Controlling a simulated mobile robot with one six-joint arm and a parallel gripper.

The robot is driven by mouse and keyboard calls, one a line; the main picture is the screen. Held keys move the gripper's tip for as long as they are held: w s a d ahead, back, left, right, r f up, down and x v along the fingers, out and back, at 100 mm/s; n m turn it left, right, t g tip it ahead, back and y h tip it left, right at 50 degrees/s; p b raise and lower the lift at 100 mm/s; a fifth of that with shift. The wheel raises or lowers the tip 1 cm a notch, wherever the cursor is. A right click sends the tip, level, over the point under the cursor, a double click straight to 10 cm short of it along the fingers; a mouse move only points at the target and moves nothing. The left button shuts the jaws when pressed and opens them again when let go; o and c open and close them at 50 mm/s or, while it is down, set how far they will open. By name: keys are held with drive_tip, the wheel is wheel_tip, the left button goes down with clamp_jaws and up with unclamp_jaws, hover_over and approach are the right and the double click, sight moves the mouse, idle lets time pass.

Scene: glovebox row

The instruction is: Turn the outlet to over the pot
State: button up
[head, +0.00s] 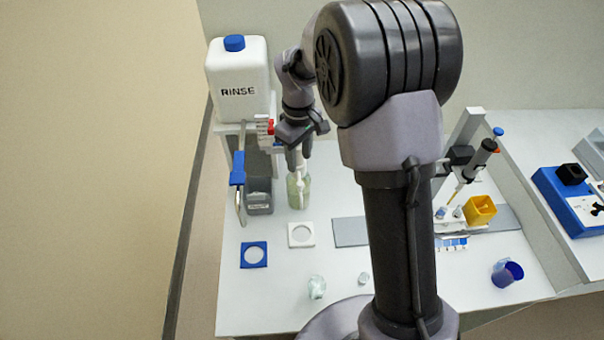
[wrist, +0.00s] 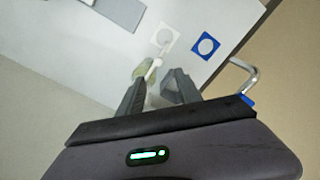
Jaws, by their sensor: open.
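A greenish clear bottle (head: 299,192) stands at the back left of the bench, with a white dispenser head on top. Its thin white outlet (wrist: 154,67) shows in the wrist view, pointing towards the white square with a ring. My gripper (head: 298,150) is above the bottle, pointing down. In the wrist view my gripper (wrist: 158,88) is open, its fingers on either side of the white head; I cannot tell whether they touch it. A small clear glass pot (head: 317,287) stands at the front of the bench. The bottle's lower part is hidden in the wrist view.
A white RINSE tank (head: 238,75) on a stand is left of my gripper. A white square (head: 301,235) and blue square (head: 254,255) lie in front. A pipette stand (head: 465,145) is right.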

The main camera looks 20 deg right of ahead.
sight(300, 183)
drive_tip(key=f+b, duration=0.1)
drive_tip(key=f, duration=0.4)
drive_tip(key=f+b, duration=0.1)
drive_tip(key=f, duration=0.4)
drive_tip(key=shift+w+d+f, duration=0.15)
drive_tip(key=shift+d+f, duration=0.05)
drive_tip(key=shift+f, duration=0.05)
drive_tip(key=shift+c, duration=0.2)
clamp_jaws()
idle(0.6)
